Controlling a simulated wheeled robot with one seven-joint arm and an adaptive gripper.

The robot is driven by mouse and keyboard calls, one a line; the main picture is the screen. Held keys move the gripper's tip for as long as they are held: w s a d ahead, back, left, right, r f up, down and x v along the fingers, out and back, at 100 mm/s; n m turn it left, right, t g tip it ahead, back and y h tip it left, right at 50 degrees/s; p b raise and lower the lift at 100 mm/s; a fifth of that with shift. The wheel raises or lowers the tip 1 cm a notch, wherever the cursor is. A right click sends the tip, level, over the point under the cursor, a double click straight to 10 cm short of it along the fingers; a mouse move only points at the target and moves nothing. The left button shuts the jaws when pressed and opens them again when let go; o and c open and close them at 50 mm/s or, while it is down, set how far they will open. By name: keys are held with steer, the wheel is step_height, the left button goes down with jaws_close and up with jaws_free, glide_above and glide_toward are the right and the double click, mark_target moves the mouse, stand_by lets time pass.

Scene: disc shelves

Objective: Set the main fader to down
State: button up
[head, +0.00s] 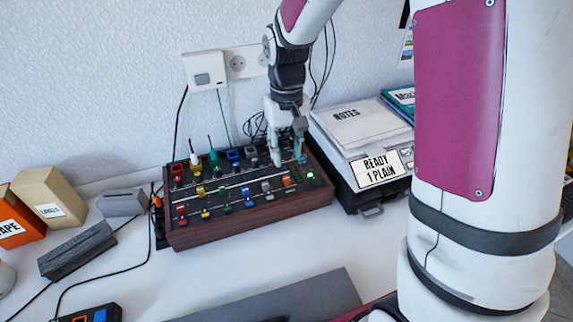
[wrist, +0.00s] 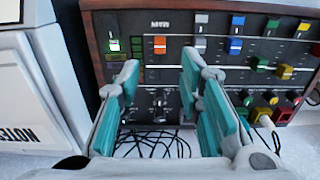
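The dark mixer with wooden sides (head: 250,208) stands on the white desk against the wall. The main fader has an orange cap (head: 287,181) at the mixer's right end. In the wrist view the orange cap (wrist: 159,46) sits just below an upside-down MAIN label. My gripper (head: 287,160) is over the back right part of the mixer. In the wrist view my gripper (wrist: 160,68) is open, its teal-padded fingers apart with nothing between them. The orange cap shows beyond the fingertips, between their lines. I cannot tell whether the fingers touch the panel.
A lit green button (wrist: 114,45) is beside the main fader; a grey fader cap (wrist: 201,42) is on its other side. More coloured faders and knobs fill the panel. A white device with a NOTES sheet (head: 357,125) stands right of the mixer. Loose cables lie behind it.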

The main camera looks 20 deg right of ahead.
steer(key=shift+r, duration=1.9)
steer(key=s+r+t+p, duration=0.2)
steer(key=s+r+p, duration=0.2)
steer(key=s+r, duration=0.85)
steer(key=s+r+t+p, duration=0.2)
steer(key=s+r+p, duration=0.2)
steer(key=s, duration=1.2)
step_height(320, 180, up, 3)
steer(key=shift+f, duration=0.1)
steer(key=shift+d, duration=0.1)
